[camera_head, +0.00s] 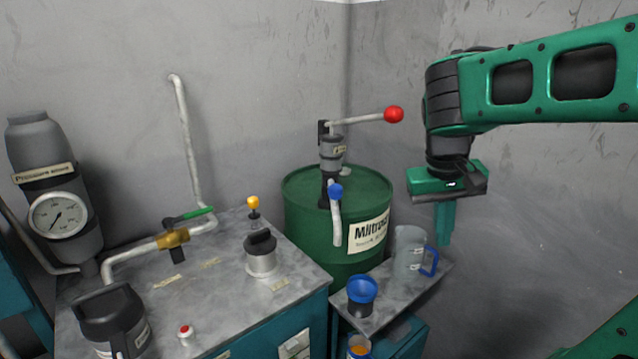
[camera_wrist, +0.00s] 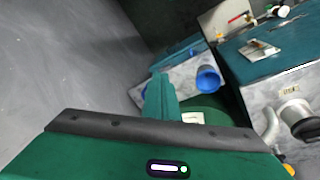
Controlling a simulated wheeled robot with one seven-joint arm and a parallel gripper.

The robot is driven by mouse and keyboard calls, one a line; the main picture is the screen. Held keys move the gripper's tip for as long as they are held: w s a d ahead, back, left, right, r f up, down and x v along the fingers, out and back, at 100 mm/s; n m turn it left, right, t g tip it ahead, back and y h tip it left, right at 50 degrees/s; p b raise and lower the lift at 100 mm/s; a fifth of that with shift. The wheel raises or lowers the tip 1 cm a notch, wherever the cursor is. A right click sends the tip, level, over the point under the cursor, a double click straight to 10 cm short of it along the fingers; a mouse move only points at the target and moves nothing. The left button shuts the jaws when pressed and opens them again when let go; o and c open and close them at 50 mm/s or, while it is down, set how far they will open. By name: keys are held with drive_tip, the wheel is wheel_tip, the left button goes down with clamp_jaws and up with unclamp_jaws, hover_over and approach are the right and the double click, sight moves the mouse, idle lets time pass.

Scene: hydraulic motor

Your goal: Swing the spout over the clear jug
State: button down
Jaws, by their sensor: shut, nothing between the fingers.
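A pale curved spout (camera_head: 337,226) with a blue knob (camera_head: 335,191) hangs from the hand pump (camera_head: 331,155) on the green drum (camera_head: 300,212). Its lower end shows in front of the drum, left of the clear jug and apart from it. The clear jug (camera_head: 407,252), with a blue handle (camera_head: 430,262), stands upright on a small grey shelf. My gripper (camera_head: 444,228) is shut and empty, fingers pointing down, to the right of the spout and near the jug's right side. In the wrist view its closed fingers (camera_wrist: 160,98) show; the spout cannot be made out clearly there.
A blue-topped cup (camera_head: 362,291) stands on the shelf (camera_head: 377,322) left of the jug. The pump lever ends in a red ball (camera_head: 393,114) left of my wrist. A metal-topped bench (camera_head: 215,312) with pipes, valve and gauge fills the left. Bare wall is behind.

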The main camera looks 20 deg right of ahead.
drive_tip(key=w+a+r+n+h, duration=0.1)
drive_tip(key=w+a+r, duration=0.3)
drive_tip(key=w, duration=0.3)
wheel_tip(320, 180, up, 8)
drive_tip(key=f+n+t+h, duration=0.1)
drive_tip(key=n+t+h, duration=0.1)
drive_tip(key=t, duration=0.1)
hover_over(334, 198)
drive_tip(key=s, duration=0.2)
drive_tip(key=a+r, duration=0.3)
drive_tip(key=a, duration=0.8)
drive_tip(key=shift+s+a+r+t, duration=0.3)
drive_tip(key=shift+a+r, duration=0.05)
drive_tip(key=shift+r, duration=0.05)
drive_tip(key=shift+d, duration=0.1)
drive_tip(key=d+r+x, duration=0.1)
drive_tip(key=d+x, duration=0.1)
drive_tip(key=x, duration=1)
drive_tip(key=shift+s+d, duration=0.25)
drive_tip(key=shift+d, duration=0.1)
